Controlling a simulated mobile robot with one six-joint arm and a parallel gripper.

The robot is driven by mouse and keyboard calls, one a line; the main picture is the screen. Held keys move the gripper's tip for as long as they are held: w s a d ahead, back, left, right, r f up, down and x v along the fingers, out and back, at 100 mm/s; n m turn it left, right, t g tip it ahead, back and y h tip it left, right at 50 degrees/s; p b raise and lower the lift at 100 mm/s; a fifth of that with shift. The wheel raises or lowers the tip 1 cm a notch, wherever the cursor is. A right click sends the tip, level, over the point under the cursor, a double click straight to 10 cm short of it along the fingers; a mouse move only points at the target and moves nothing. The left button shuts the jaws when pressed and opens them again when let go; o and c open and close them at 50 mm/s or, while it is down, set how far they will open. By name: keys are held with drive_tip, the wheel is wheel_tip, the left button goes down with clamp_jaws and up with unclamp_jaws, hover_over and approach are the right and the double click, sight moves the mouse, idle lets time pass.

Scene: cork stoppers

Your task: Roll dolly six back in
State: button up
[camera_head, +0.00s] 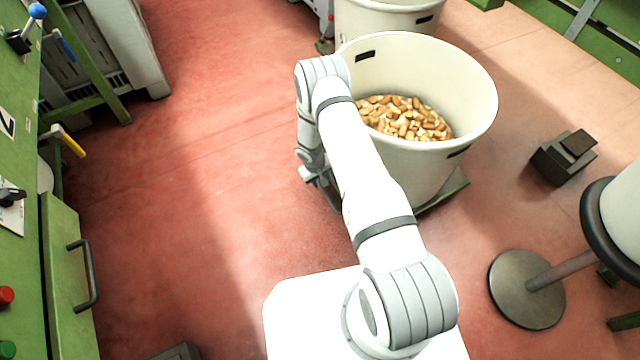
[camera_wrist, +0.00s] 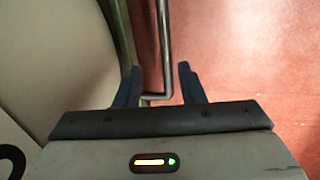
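A large cream bin (camera_head: 425,80) holding many corks (camera_head: 405,117) stands on a low green dolly (camera_head: 452,192). No number shows on the dolly. My arm reaches across in front of the bin's left side. In the wrist view my gripper (camera_wrist: 160,75) has its two dark blue fingers apart. A thin bent metal bar (camera_wrist: 164,45) runs between them, its corner near the finger bases, with a gap to the right finger. The bin wall (camera_wrist: 55,55) fills the left of that view, beside a green frame edge (camera_wrist: 123,35). In the head view my fingers are hidden.
A second cream bin (camera_head: 385,18) stands behind. Green cabinets with a black handle (camera_head: 84,275) line the left. A dark pedal box (camera_head: 564,157) and a round-based stand (camera_head: 527,290) are at right. Red floor (camera_head: 200,150) left of the bin is clear.

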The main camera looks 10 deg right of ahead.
sight(322, 189)
wheel_tip(322, 189, down, 6)
drive_tip(key=shift+w+d+r+b, duration=0.1)
drive_tip(key=shift+d+r+b, duration=0.05)
drive_tip(key=shift+b, duration=0.65)
drive_tip(key=shift+c, duration=0.5)
clamp_jaws()
